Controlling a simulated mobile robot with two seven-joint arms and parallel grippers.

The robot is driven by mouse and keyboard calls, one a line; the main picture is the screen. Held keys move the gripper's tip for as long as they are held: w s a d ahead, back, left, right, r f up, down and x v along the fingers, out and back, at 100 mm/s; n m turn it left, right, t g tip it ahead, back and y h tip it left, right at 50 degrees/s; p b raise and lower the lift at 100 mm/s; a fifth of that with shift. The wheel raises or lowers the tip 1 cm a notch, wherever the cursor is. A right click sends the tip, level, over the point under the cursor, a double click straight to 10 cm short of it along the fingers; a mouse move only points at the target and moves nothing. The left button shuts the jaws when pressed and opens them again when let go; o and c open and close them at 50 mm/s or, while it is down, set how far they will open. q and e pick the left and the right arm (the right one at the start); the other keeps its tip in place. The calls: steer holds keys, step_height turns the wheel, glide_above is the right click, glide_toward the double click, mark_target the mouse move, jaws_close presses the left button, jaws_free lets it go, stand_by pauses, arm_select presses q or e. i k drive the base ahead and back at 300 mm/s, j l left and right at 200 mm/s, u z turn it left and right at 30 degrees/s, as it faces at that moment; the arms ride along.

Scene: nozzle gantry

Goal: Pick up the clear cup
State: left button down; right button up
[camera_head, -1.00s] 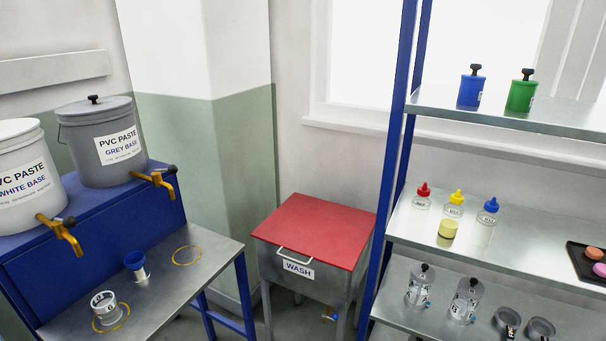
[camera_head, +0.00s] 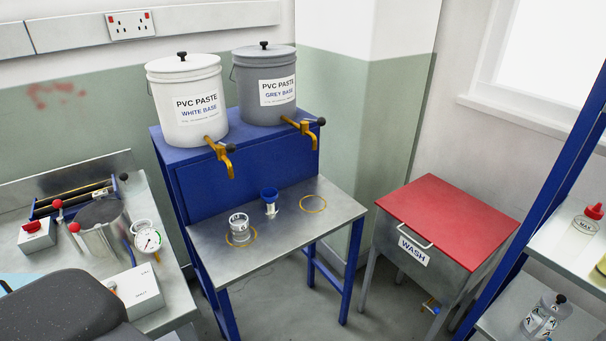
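The clear cup (camera_head: 239,229) stands upright on the metal table (camera_head: 285,240), over a yellow ring mark, with dark markings on its side. Just right of it and a little behind is a small clear vessel with a blue funnel-like top (camera_head: 269,195). The cup stands in front of the white bucket's brass tap (camera_head: 222,155), with no gripper near it. Neither gripper shows in the head view. A dark grey rounded shape at the lower left may be part of my own arm; no fingers show on it.
The white base bucket (camera_head: 187,110) and grey base bucket (camera_head: 264,95) stand on a blue stand (camera_head: 240,165). A second yellow ring (camera_head: 313,204) is empty. A red-lidded WASH bin (camera_head: 450,220) stands right. A bench with a gauge (camera_head: 148,240) is left.

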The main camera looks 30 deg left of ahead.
mark_target(240, 227)
steer(key=u, duration=1.35)
